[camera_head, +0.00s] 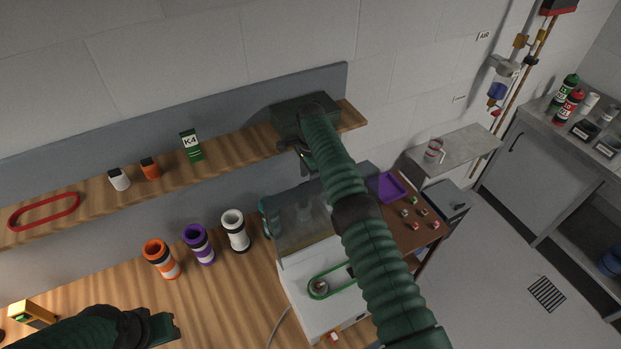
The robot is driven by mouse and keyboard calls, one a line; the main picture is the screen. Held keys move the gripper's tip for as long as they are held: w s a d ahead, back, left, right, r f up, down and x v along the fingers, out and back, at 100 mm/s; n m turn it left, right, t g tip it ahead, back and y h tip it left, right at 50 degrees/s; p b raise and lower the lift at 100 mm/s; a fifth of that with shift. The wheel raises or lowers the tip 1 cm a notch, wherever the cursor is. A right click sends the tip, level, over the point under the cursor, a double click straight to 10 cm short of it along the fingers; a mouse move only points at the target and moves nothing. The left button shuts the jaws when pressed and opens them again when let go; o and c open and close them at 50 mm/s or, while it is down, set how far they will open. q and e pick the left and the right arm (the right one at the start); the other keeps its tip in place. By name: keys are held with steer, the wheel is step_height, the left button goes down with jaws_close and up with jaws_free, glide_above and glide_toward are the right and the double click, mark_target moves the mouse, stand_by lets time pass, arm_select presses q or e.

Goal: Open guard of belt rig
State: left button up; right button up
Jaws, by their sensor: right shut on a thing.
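The belt rig (300,285) is a white box on the workbench with a green belt (322,291) around its pulleys. Its clear guard (302,222) stands tilted up at the back of the rig, and the belt is uncovered in front. My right gripper (304,160) is at the guard's upper edge, just below the shelf, shut on the guard. My arm hides part of the contact and the rig's right side. My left gripper (170,328) is low at the left over the bench, away from the rig; its finger gap is unclear.
Orange (160,258), purple (198,243) and white (235,231) tubes stand left of the rig. The wooden shelf (225,165) above holds a red belt (43,212), small bottles and a green K4 box (191,146). A purple tray (387,187) lies at the right.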

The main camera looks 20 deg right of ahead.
steer(key=shift+s+r, duration=0.15)
stand_by(0.5)
steer(key=shift+s+r, duration=0.1)
